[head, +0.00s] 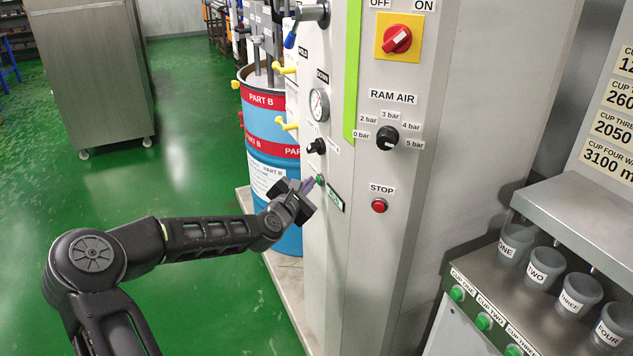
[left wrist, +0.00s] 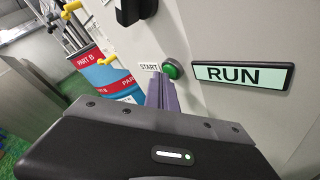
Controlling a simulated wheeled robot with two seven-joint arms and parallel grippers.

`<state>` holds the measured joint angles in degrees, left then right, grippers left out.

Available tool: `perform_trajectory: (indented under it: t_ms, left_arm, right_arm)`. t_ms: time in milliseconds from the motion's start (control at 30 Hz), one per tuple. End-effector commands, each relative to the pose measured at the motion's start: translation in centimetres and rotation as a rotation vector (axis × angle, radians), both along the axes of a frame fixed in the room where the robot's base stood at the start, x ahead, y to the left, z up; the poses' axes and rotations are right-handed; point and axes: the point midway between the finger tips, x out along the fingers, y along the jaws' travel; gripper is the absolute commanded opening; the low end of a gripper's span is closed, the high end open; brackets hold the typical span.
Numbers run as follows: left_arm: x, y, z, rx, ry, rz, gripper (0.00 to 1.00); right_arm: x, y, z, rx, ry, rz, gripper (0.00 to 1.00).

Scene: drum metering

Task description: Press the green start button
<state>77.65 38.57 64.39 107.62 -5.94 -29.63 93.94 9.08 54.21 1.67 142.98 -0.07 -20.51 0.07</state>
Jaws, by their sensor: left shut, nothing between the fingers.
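The green start button (head: 320,180) sits on the left face of the grey cabinet, below a black knob. In the left wrist view the button (left wrist: 173,69) is round and green in a dark ring, between a START label (left wrist: 149,67) and a lit RUN sign (left wrist: 241,75). My left gripper (head: 308,185) is shut and empty, its fingertips pointing at the button from the left. In the left wrist view its purple-grey fingers (left wrist: 161,92) end just beside and below the button. I cannot tell whether they touch it. My right gripper is not in view.
The cabinet front has a red STOP button (head: 379,205), a RAM AIR knob (head: 386,137) and a red-yellow main switch (head: 397,38). A blue PART B drum (head: 270,135) stands behind my gripper. Labelled cups (head: 545,268) stand at the right.

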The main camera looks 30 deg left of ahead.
Motion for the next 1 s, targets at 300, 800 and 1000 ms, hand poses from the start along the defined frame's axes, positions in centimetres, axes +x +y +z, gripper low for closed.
perform_trajectory:
  t_ms: [300, 800, 1000]
  left_arm:
    - [0.1, -0.1, 0.1, 0.001, -0.001, -0.002, 0.0]
    - [-1.2, 0.8, 0.1, 0.001, -0.001, -0.001, 0.0]
    - [-1.3, 0.8, 0.1, 0.001, -0.001, -0.001, 0.0]
  right_arm:
    - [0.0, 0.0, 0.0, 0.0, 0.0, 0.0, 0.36]
    - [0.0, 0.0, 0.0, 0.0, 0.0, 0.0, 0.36]
    - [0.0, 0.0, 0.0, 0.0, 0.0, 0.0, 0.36]
